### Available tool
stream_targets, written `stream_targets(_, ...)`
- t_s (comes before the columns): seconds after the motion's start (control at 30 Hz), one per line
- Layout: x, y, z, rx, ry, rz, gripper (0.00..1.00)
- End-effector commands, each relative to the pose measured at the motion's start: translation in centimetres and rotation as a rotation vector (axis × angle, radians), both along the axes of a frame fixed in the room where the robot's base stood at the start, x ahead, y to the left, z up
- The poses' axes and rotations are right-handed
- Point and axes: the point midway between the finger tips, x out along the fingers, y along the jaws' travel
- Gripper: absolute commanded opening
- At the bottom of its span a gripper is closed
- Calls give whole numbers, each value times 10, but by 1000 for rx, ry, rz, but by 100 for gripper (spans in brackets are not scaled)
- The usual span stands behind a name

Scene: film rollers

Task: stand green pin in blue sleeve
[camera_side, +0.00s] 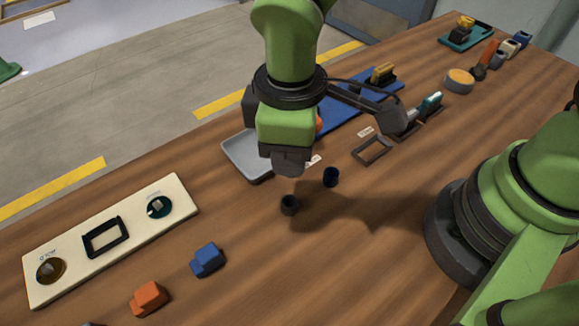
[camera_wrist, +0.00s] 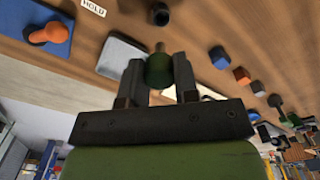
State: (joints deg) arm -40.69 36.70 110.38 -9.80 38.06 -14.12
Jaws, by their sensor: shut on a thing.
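The green pin (camera_wrist: 158,69) is between the fingers of my gripper (camera_wrist: 160,82) in the wrist view, with a narrower end pointing away from the jaws. In the side view my gripper (camera_side: 290,165) points down above the table, and the pin cannot be made out there. The blue sleeve (camera_side: 331,177) stands upright on the wood, right of and slightly below the gripper in the picture. A second, darker sleeve (camera_side: 289,205) stands below the gripper in the picture. A dark sleeve (camera_wrist: 160,14) shows at the wrist view's top edge; which one is unclear.
A grey tray (camera_side: 238,158) lies behind my gripper, beside a blue mat (camera_side: 345,116). A cream panel (camera_side: 75,278) lies at front left, near a blue block (camera_side: 207,260) and an orange block (camera_side: 150,298). A dark frame (camera_side: 372,149) lies right. Wood around the sleeves is clear.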

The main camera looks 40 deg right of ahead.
Motion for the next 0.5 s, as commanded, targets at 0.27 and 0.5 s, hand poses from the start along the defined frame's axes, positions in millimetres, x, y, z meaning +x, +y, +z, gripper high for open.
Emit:
stream_targets(0.27,3,-68,3,-7,0,-9,5)
stream_targets(0.5,-1,-89,-5,-7,-1,-1,5)
